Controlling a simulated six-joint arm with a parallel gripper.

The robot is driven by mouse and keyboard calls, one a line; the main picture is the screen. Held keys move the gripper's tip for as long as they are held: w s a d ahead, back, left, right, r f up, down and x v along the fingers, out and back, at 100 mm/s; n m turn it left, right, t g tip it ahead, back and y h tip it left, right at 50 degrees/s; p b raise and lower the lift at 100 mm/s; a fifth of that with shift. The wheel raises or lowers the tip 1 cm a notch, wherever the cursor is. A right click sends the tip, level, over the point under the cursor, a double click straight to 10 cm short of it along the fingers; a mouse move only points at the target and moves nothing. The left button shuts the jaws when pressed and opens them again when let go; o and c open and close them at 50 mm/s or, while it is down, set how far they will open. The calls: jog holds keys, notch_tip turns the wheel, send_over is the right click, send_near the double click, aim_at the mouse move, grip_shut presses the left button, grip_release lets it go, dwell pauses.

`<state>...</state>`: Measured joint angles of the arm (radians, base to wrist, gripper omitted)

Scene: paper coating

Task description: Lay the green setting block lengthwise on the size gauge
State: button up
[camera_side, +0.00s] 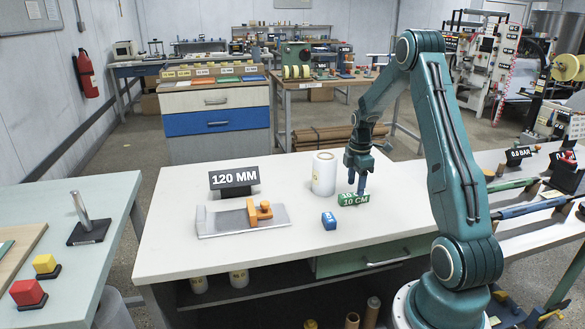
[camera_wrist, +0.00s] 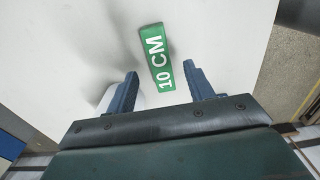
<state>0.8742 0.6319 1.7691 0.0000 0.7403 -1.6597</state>
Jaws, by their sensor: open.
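The green setting block (camera_side: 354,199), marked 10 CM, lies on the white table right of its middle. My gripper (camera_side: 361,188) is just above or behind it in the side view, pointing down. In the wrist view the green block (camera_wrist: 157,52) lies partly between and mostly beyond the open fingertips (camera_wrist: 163,74), with a gap on each side. The size gauge (camera_side: 280,217) is a flat grey metal plate with an orange slider (camera_side: 258,213), at the left of the table. No block is on it.
A small blue block (camera_side: 329,221) lies between the green block and the gauge. A white roll (camera_side: 324,174) stands behind the green block. The table's front (camera_side: 230,257) is clear.

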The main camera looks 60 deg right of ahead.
aim_at(354, 194)
jog(key=shift+w+a+f, duration=0.1)
jog(key=shift+f, duration=2.1)
grip_shut()
jog(key=shift+r, duration=0.2)
notch_tip(354, 194, up, 20)
jog(key=shift+f, duration=0.15)
